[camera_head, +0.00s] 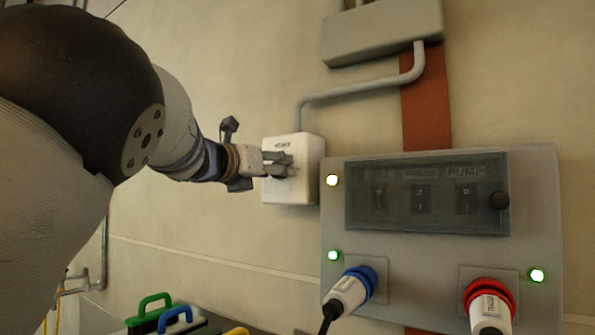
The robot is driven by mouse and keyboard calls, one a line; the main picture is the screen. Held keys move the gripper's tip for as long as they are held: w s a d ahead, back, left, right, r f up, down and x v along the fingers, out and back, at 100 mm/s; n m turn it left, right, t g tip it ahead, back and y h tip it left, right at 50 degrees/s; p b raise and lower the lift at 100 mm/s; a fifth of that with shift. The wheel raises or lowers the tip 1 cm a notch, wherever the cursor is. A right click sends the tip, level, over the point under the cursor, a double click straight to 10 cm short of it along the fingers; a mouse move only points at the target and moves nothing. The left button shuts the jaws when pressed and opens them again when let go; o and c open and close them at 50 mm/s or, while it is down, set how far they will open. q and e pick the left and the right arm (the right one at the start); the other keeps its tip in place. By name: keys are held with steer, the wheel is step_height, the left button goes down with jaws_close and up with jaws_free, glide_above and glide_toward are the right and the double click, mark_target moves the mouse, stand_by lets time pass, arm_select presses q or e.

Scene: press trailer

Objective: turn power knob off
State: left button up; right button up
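A small white box (310,160) with a dark label is mounted on the wall in the middle of the view. My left gripper (281,164) reaches in from the left, and its fingertips are at the front face of this box. The fingers look close together, with grey parts at their tips. The power knob is not clearly visible; the fingers cover the middle of the box face, and I cannot tell whether they grip a knob there. My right gripper is not in view.
A grey control panel (430,255) stands close right of the box, with a dark-windowed switch cover (428,213), lit lamps, a blue plug (352,287) and a red plug (489,303). A conduit (362,88) runs above the box. Green and blue handles are at the bottom left.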

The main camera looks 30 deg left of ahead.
arm_select(q)
steer(key=c, duration=0.7)
steer(key=shift+a+r+n+g+h+p, duration=0.15)
steer(key=shift+n+h+p, duration=0.35)
steer(key=shift+n, duration=3.75)
steer(key=shift+d+f+n+g+h+p, duration=0.2)
steer(key=shift+n+p, duration=0.45)
steer(key=shift+n, duration=3.6)
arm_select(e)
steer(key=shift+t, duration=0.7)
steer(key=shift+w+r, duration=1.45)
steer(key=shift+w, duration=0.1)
arm_select(q)
steer(key=shift+r, duration=0.2)
steer(key=o, duration=1.1)
steer(key=shift+o, duration=0.2)
